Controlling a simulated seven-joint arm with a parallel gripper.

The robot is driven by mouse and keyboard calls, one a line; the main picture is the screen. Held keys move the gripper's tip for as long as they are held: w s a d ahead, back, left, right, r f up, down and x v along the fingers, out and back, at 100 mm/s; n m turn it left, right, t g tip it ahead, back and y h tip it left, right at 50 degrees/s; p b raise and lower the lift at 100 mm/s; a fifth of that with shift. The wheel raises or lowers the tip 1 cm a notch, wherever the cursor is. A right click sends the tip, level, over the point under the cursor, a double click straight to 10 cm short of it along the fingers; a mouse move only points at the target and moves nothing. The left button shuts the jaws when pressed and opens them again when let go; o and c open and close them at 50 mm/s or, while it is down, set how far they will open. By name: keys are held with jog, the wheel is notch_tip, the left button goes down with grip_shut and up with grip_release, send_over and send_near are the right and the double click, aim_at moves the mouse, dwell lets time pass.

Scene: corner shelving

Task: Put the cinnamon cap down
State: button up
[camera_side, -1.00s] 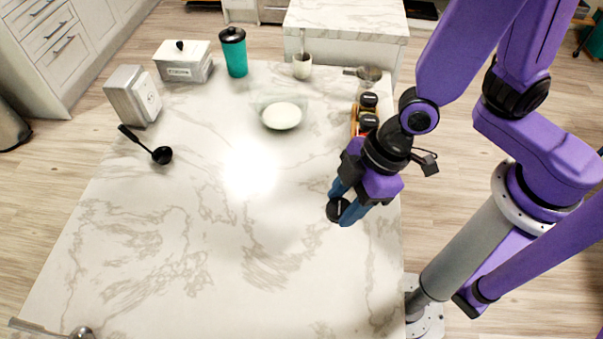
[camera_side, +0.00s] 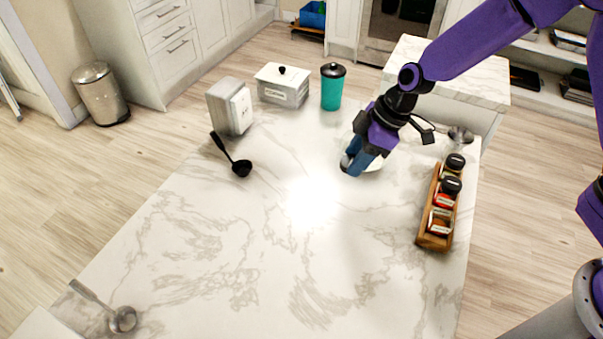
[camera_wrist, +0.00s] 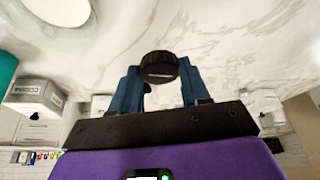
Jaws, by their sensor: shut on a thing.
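The cinnamon cap (camera_wrist: 158,66) is a round black lid. In the wrist view it sits between the blue fingers of my gripper (camera_wrist: 160,80), which is shut on it. I cannot tell the exact gap between cap and table. A wooden spice rack (camera_side: 434,240) with several jars stands at the right; its front jar (camera_side: 440,221) shows no black lid.
A black ladle (camera_side: 240,167) lies left.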

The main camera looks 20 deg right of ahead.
jog(key=w+a+f, duration=0.4)
jog(key=w, duration=0.4)
send_over(299, 176)
jog(key=d, duration=0.2)
jog(key=f, duration=0.3)
jog(key=s+f, duration=0.1)
jog(key=f, duration=0.1)
jog(key=shift+a+f, duration=0.1)
jog(key=shift+a, duration=0.05)
jog(key=shift+w+a+f, duration=0.1)
jog(key=shift+w+f, duration=0.05)
jog(key=shift+f, duration=0.8)
jog(key=shift+w+a+f, duration=0.1)
jog(key=shift+f, duration=0.85)
jog(key=o, duration=1.1)
jog(key=shift+f, duration=0.1)
jog(key=v, duration=1.2)
